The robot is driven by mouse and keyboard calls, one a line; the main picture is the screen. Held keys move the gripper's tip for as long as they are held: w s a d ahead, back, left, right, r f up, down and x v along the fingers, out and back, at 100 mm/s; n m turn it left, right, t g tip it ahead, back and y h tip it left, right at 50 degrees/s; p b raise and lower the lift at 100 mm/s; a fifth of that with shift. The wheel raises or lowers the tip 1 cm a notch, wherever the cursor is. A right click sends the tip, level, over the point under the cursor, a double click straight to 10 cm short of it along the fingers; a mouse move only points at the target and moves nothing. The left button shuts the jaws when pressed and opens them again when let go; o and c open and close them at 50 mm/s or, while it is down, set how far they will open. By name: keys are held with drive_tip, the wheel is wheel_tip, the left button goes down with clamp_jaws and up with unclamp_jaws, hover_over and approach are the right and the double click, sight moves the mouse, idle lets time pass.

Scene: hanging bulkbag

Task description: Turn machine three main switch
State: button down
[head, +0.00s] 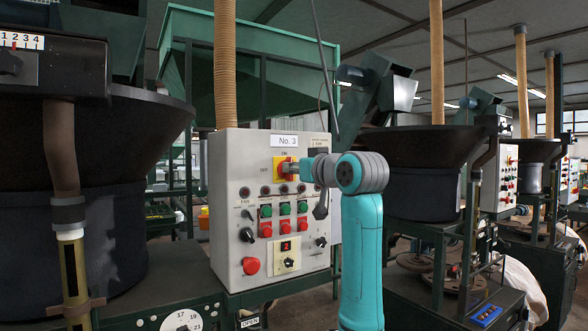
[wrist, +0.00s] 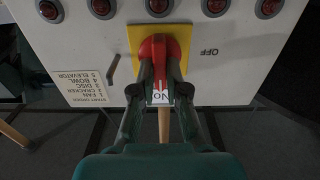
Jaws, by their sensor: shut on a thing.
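The control panel marked No. 3 (head: 284,141) is a light grey box in the middle of the head view. Its main switch is a red handle on a yellow plate (head: 278,168), high on the panel under an ON mark. In the wrist view, the red handle (wrist: 157,46) lies roughly upright on the yellow plate (wrist: 134,42), with OFF printed upside down to its right. My gripper (head: 300,171) reaches it from the right. In the wrist view, my gripper's fingers (wrist: 161,72) are shut on the red handle, one on each side, and hide part of it.
Below the switch are a row of dark red lamps, green and red buttons (head: 284,209), black knobs and a red stop button (head: 251,266). A black lever (head: 320,206) is near my arm. Large dark hoppers (head: 85,190) flank the panel. A tan hose (head: 225,65) rises behind it.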

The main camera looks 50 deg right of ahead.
drive_tip(key=shift+w+a+f+n, duration=0.1)
drive_tip(key=shift+f+n, duration=0.05)
drive_tip(key=shift+n, duration=2.8)
drive_tip(key=shift+s+a+f+n, duration=0.1)
drive_tip(key=shift+n, duration=2.8)
drive_tip(key=shift+w+a+f+n, duration=0.1)
drive_tip(key=shift+f+n, duration=0.05)
drive_tip(key=shift+n, duration=2.8)
drive_tip(key=c, duration=1.2)
unclamp_jaws()
